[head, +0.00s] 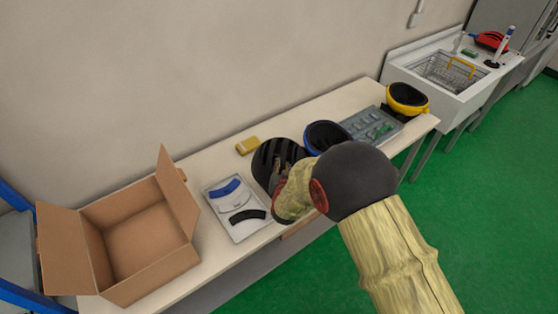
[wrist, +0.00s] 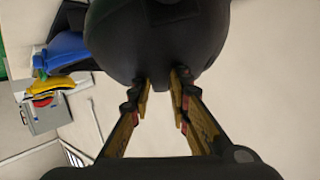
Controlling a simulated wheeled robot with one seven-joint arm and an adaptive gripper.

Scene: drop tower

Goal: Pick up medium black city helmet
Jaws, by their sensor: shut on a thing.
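The black helmet (head: 266,165) is at the middle of the long table, with vent slots showing on its shell. Part of it is hidden behind my gripper (head: 284,172). In the wrist view the dark helmet shell (wrist: 155,40) fills the top middle. My gripper (wrist: 161,80) is shut on its lower edge there, one finger on each side of a small dark tab. I cannot tell whether the helmet touches the table.
A blue-rimmed helmet (head: 313,142) is close on the right, then a grey tray (head: 398,124) and a yellow helmet (head: 421,107). On the left are a white tray (head: 215,202) with curved pads and an open cardboard box (head: 140,237). A yellow block (head: 247,145) lies behind.

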